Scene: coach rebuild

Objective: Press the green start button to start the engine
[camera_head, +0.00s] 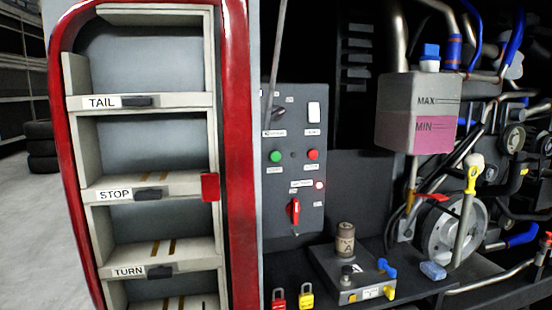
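The green button (275,156) is a small round knob on the left of a dark grey control panel (295,222), at the middle of the head view. A red button (313,154) sits just to its right at nearly the same height. Small labels lie under both; their text is too small to read. Nothing covers the green button. My gripper is not in view.
A red-framed shelf (238,130) stands left. Right are a coolant tank (415,110) and a yellow-handled tool (474,172).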

